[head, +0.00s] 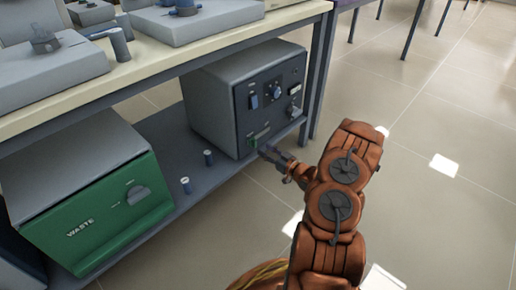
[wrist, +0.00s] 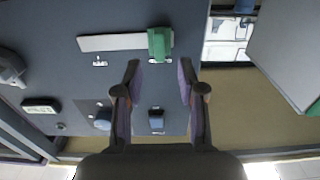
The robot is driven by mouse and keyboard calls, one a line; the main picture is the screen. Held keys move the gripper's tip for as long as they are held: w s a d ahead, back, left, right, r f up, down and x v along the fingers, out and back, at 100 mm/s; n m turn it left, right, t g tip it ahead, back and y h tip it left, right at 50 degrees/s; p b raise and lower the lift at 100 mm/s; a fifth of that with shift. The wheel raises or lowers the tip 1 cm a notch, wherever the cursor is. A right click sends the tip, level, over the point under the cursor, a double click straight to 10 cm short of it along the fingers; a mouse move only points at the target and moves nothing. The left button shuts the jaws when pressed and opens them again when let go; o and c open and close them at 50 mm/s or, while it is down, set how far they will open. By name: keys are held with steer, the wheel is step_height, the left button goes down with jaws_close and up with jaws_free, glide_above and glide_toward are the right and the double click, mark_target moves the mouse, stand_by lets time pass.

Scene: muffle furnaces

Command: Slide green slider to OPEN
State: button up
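The green slider (wrist: 159,44) sits at the right end of a pale horizontal track (wrist: 105,42) on the dark panel in the wrist view. In the head view the green slider (head: 254,143) is at the lower left of the grey furnace's (head: 215,112) front panel. My gripper (wrist: 158,67) is open and empty, its two fingertips on either side of the slider's line and just short of it. In the head view my gripper (head: 268,152) is close to the panel by the slider. Small labels by the track are too small to read.
Blue switches and a knob (head: 274,91) are on the same panel. A green-fronted WASTE box (head: 95,215) stands at left on the lower shelf (head: 192,165). Two small cylinders (head: 208,157) stand between the boxes. The tabletop (head: 215,45) overhangs above.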

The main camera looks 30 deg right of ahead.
mark_target(256, 144)
steer(key=shift+b+x, duration=0.8)
steer(key=shift+x, duration=1.6)
steer(key=shift+c, duration=0.4)
jaws_close()
